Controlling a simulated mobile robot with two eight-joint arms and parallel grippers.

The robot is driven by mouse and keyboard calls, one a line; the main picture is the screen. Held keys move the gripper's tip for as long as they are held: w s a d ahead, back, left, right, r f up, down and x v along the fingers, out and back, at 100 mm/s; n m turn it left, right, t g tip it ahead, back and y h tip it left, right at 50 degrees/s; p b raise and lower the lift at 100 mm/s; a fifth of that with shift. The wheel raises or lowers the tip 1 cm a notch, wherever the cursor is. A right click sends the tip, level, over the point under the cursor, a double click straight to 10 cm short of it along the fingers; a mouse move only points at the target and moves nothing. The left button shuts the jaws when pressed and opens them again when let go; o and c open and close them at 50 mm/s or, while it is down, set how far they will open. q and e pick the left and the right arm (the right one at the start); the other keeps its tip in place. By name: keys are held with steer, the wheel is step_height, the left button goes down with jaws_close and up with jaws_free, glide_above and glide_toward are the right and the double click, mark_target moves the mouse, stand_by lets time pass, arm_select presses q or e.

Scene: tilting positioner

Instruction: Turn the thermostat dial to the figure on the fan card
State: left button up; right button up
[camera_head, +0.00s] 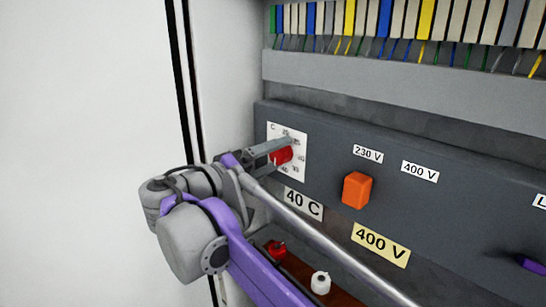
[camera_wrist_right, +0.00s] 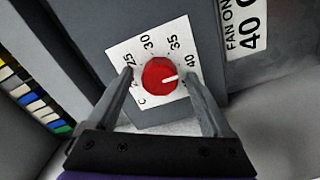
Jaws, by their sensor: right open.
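The thermostat dial (camera_head: 283,156) is a red knob on a white scale plate at the left of the grey panel. In the right wrist view the dial (camera_wrist_right: 158,76) shows a white pointer mark toward the right, slightly below the figure 40. The fan card (camera_wrist_right: 245,28) reads "FAN ON 40 C" there; in the head view the card (camera_head: 303,204) shows "40 C" below the dial. My right gripper (camera_wrist_right: 160,78) is open, its fingers on either side of the dial with visible gaps. One finger covers part of the scale. My left gripper is not in view.
An orange knob (camera_head: 357,190) sits to the right, with 230 V and 400 V labels above it and a yellow 400 V card (camera_head: 381,245) below. A red part (camera_head: 275,249) and a white part (camera_head: 320,282) are on a brown strip below. Wired terminals run along the top.

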steer(key=b+v, duration=0.1)
steer(key=v, duration=1)
